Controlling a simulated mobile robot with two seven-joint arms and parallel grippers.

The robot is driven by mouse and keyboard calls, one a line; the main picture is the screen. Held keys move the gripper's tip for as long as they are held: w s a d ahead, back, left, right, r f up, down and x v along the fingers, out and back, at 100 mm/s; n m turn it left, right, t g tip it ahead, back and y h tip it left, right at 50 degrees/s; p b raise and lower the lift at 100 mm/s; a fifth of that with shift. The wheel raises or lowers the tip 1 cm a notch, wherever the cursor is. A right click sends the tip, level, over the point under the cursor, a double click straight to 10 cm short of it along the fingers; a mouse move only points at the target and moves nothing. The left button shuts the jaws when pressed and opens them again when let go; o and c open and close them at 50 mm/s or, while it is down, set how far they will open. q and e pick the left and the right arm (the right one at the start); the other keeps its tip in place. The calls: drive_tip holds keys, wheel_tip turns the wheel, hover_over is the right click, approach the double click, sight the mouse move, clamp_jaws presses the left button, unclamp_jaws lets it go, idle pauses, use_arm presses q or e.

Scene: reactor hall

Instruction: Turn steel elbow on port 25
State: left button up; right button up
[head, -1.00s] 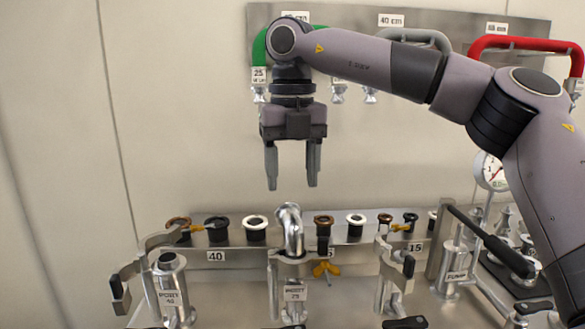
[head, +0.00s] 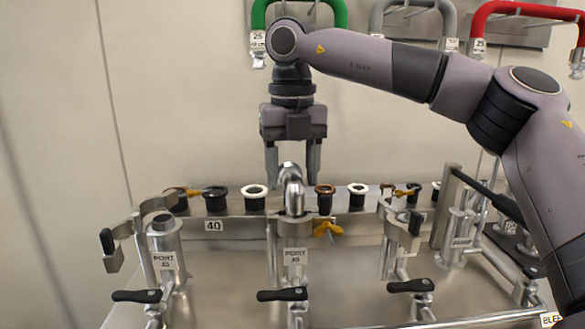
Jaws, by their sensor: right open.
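The steel elbow (head: 291,190) stands on the middle port, a metal post with a label (head: 295,257) that seems to read PORT 25. The elbow is a shiny bent pipe, its bend at the top. My right gripper (head: 292,180) points down at the elbow, open and empty. Its two dark fingers show left and right of the elbow's upper bend in the picture. I cannot tell whether they are level with it in depth or touch it. A yellow wing nut (head: 327,229) sits at the clamp right of the elbow's foot. My left gripper is not in view.
A rack (head: 235,206) of black, white and brown ring seals runs behind the ports. Port 40 (head: 164,245) with an open clamp stands left; another clamp (head: 399,235) stands right. Black-handled valves (head: 283,294) are in front. Green (head: 338,12), grey and red hoses hang on the wall.

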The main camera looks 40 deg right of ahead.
drive_tip(key=shift+c, duration=0.3)
drive_tip(key=c, duration=0.8)
drive_tip(key=shift+a+r+n+p, duration=0.1)
drive_tip(key=shift+a+n+p, duration=0.1)
drive_tip(key=shift+n+p, duration=0.7)
drive_tip(key=shift+n, duration=0.5)
drive_tip(key=shift+a+n+p, duration=0.15)
drive_tip(key=shift+n+p, duration=0.3)
drive_tip(key=shift+n, duration=0.85)
drive_tip(key=shift+a, duration=0.1)
